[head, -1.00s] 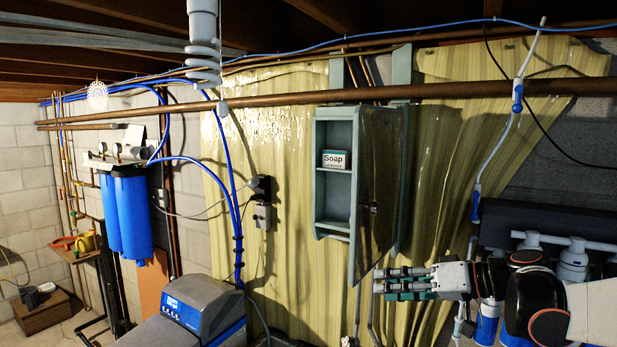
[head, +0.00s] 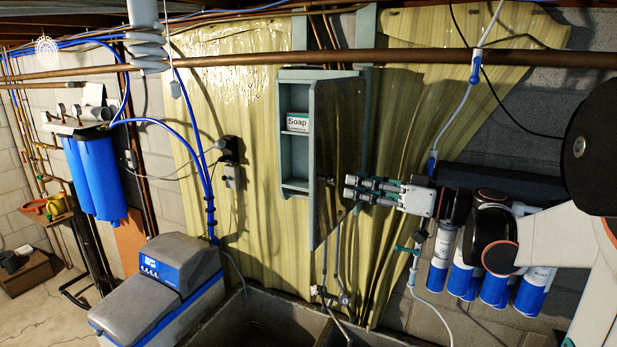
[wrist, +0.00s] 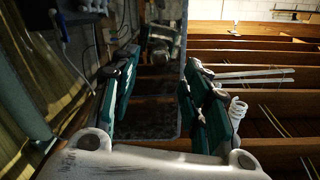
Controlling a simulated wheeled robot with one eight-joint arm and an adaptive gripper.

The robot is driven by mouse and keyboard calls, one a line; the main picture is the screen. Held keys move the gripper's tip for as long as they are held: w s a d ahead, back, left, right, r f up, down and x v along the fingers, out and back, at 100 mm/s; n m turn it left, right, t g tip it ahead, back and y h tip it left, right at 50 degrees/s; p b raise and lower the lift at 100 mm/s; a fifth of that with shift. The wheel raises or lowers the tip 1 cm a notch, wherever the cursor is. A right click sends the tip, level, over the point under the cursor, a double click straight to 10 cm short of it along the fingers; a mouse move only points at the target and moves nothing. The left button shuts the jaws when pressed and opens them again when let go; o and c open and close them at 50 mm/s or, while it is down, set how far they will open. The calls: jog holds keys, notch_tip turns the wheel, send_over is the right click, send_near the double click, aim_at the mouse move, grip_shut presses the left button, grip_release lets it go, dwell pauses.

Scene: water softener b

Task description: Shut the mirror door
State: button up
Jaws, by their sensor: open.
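The mirror door (head: 338,125) is a dark reflective panel in a pale blue-green frame. It hangs open, swung out from the right side of the wall cabinet (head: 282,160), so the shelves show. My gripper (head: 349,187) is open and points left, in front of the door's mirror face at its lower half. I cannot tell whether the fingertips touch it. In the wrist view my gripper (wrist: 160,62) has its green-backed fingers apart, with a dark panel between them that looks like the mirror door (wrist: 152,112).
A soap box (head: 297,123) stands on a cabinet shelf. A copper pipe (head: 420,57) runs across above the cabinet. A sink (head: 250,312) lies below, and blue-and-white filter canisters (head: 490,285) hang under my arm at the right.

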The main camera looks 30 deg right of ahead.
aim_at(335, 181)
jog(key=p+x, duration=0.1)
jog(key=x, duration=0.4)
jog(key=shift+w+a, duration=0.2)
jog(key=shift+w, duration=0.05)
jog(key=shift+c, duration=0.4)
grip_shut()
